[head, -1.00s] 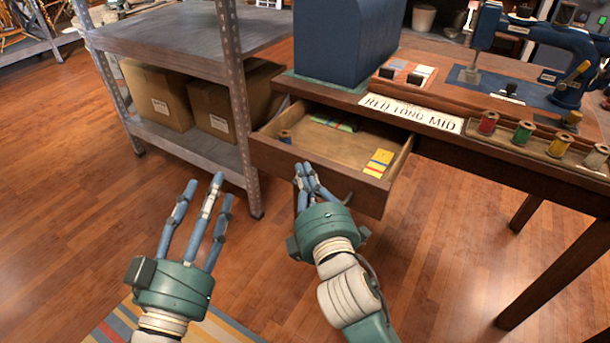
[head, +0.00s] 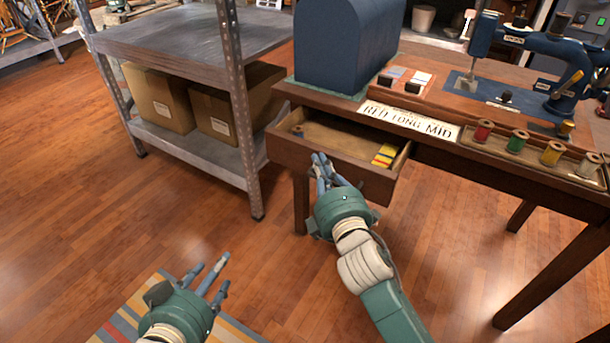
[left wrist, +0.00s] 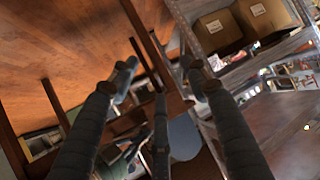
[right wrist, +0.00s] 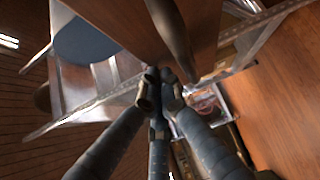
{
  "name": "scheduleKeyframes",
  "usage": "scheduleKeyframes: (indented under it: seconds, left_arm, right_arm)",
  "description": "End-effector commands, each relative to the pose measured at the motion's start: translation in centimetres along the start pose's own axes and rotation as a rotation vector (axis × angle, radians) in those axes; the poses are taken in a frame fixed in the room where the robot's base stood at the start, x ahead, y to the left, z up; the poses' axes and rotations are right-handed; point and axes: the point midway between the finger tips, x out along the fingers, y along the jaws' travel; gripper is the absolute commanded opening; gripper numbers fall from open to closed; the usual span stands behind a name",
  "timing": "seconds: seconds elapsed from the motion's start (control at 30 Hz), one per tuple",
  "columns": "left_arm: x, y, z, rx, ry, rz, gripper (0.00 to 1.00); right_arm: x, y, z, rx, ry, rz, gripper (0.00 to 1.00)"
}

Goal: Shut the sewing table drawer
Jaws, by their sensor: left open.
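The wooden sewing table drawer (head: 287,152) is partly pulled out beneath the tabletop, with yellow and red items (head: 384,154) inside at its right end. My right gripper (head: 323,163) is shut, its fingertips together at the drawer's front face and seemingly touching it. In the right wrist view its bunched fingers (right wrist: 160,84) point at a brown wooden panel (right wrist: 130,22). Nothing shows between them. My left gripper (head: 210,276) is open and empty, low over the floor and well away from the drawer. Its spread fingers (left wrist: 160,88) show in the left wrist view.
The sewing table (head: 478,160) carries a blue domed cover (head: 345,45), a sewing machine (head: 530,40), a label strip (head: 409,121) and a tray of thread spools (head: 517,142). A metal shelf (head: 190,38) with cardboard boxes (head: 160,98) stands to the left. The front floor is open.

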Motion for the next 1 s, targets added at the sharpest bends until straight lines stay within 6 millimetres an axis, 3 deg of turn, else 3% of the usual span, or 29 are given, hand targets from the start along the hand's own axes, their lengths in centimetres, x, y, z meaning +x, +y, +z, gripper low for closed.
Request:
scheduleKeyframes:
  seconds: [0.2,0.4,0.7,1.0]
  left_arm:
    - [-2.4,-0.8,6.7,-0.004,-0.292,-0.018,0.47]
    - [-4.8,-1.3,10.8,-0.008,-0.473,-0.027,0.47]
    - [-7.3,-1.6,13.9,-0.013,-0.619,-0.035,0.47]
    - [-7.9,-1.7,14.6,-0.014,-0.655,-0.037,0.47]
  right_arm:
    - [2.7,0.3,2.8,-0.002,-0.003,0.000,0.00]
    - [4.9,0.2,5.0,-0.001,-0.003,0.001,0.00]
    - [7.3,0.1,7.3,0.000,-0.001,0.001,0.00]
    - [7.9,0.0,8.0,0.001,-0.001,0.001,0.00]
